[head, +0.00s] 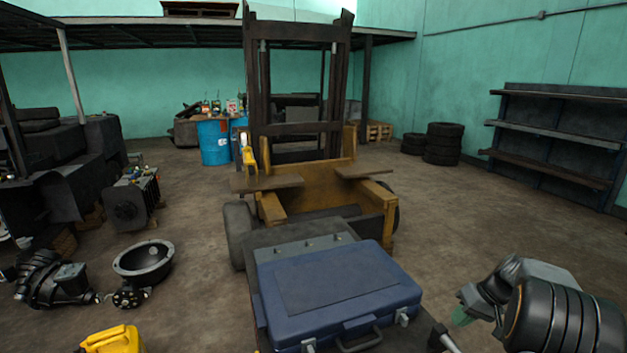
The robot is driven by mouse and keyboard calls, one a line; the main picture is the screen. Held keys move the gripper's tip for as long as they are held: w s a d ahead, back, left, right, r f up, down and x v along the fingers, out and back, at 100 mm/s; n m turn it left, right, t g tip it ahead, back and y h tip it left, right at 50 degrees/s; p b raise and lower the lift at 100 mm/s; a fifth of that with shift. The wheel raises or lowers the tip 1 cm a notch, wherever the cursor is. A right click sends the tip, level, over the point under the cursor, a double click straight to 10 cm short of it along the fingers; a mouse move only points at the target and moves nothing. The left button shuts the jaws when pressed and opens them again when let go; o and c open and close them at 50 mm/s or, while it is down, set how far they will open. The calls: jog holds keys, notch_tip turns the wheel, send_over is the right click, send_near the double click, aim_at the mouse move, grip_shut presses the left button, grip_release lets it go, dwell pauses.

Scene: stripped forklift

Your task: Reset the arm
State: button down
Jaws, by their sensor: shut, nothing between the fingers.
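My arm and my gripper are not recognisable anywhere in the head view. The task names no other object. The stripped forklift (330,185) stands in the middle, with a dark upright mast and a worn yellow body.
A closed blue case (335,285) lies on a dark surface in front. Motor parts (60,278) and a black bowl-shaped part (143,262) lie left. A large ribbed part (560,315) is at lower right. Blue drums (213,142) stand behind. The floor right of the forklift is clear.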

jog(key=s+a+r+m+h, duration=0.1)
jog(key=s+a, duration=0.2)
jog(key=a, duration=0.1)
jog(key=s+a+r+m+h, duration=0.1)
jog(key=s+a+r+h, duration=0.1)
jog(key=s+a, duration=0.2)
jog(key=s+a+r+h, duration=0.1)
jog(key=s+a, duration=0.2)
jog(key=a, duration=0.1)
jog(key=shift+s+a+r+m+g+h, duration=0.3)
jog(key=shift+a+r+m, duration=0.05)
jog(key=shift+a+m, duration=0.05)
jog(key=s+a+r+n+t, duration=0.1)
jog(key=s+a+r, duration=0.1)
jog(key=s+a, duration=0.1)
jog(key=s+a+r+n+t+h, duration=0.1)
jog(key=s+a+r+n+t, duration=0.1)
jog(key=s+a, duration=0.2)
jog(key=a, duration=0.2)
jog(key=shift+s+a+r, duration=0.15)
jog(key=shift+a+r, duration=0.15)
jog(key=c, duration=1.8)
grip_release()
jog(key=shift+c, duration=0.2)
